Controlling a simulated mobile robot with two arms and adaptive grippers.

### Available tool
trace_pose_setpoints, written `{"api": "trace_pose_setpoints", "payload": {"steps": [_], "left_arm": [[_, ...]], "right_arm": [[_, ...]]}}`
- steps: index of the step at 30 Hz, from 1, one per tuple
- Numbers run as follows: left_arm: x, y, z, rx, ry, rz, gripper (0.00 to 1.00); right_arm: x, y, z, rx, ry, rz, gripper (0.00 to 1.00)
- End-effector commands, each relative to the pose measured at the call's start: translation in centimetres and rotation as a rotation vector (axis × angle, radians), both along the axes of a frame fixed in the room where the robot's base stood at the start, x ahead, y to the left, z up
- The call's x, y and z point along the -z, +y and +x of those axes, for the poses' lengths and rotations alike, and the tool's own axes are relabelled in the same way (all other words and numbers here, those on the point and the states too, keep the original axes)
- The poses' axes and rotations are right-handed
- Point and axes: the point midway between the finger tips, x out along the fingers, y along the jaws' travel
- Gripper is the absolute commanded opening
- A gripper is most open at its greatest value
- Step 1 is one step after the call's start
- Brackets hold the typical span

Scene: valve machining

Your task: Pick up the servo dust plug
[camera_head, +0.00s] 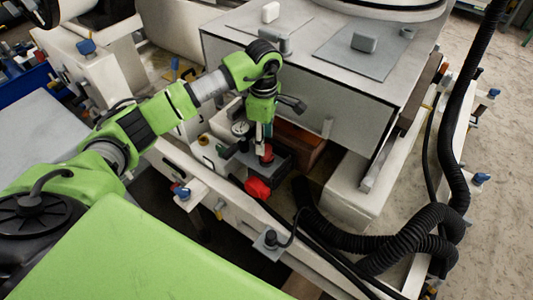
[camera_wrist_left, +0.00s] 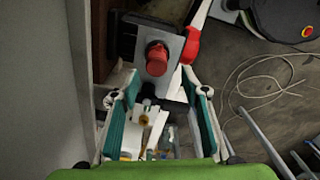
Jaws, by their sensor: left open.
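The red servo dust plug (camera_head: 267,153) stands on a dark servo block beside the machine. In the left wrist view the plug (camera_wrist_left: 157,58) shows from above as a red cylinder with a rounded cap. My left gripper (camera_head: 264,138) is close above the plug in the head view and partly covers it. In the left wrist view its two teal-padded fingers (camera_wrist_left: 158,86) are spread apart, with nothing between them. The plug lies just beyond the fingertips, roughly centred between them. My right gripper is not in view.
A larger red part (camera_head: 257,187) sticks out next to the dark block (camera_head: 283,160). A grey machine housing (camera_head: 300,90) rises close behind my gripper. A white rail (camera_head: 290,233) runs in front. Black corrugated hoses (camera_head: 400,243) lie at the right.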

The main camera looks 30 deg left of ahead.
Motion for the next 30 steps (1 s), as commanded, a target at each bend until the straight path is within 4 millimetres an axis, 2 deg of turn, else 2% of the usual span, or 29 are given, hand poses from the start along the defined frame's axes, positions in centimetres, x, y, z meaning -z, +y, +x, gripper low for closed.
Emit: {"api": "trace_pose_setpoints", "payload": {"steps": [9,16,17,21,22,30], "left_arm": [[4.5,-0.3,0.5,0.000,0.003,-0.002,0.41],[4.7,-0.3,0.6,0.000,0.001,0.000,0.41],[4.7,-0.3,0.5,0.000,0.001,0.000,0.39],[4.7,-0.3,0.5,0.000,0.001,0.000,0.02],[4.7,-0.3,0.5,0.000,0.001,0.000,0.00],[4.7,-0.3,0.6,0.000,0.000,0.000,0.00]], "right_arm": [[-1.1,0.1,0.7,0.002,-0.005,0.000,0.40],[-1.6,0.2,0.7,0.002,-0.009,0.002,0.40],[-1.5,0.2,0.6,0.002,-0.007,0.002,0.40],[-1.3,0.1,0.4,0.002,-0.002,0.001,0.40],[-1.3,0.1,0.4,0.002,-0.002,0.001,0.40],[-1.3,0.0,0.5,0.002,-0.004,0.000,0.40]]}}
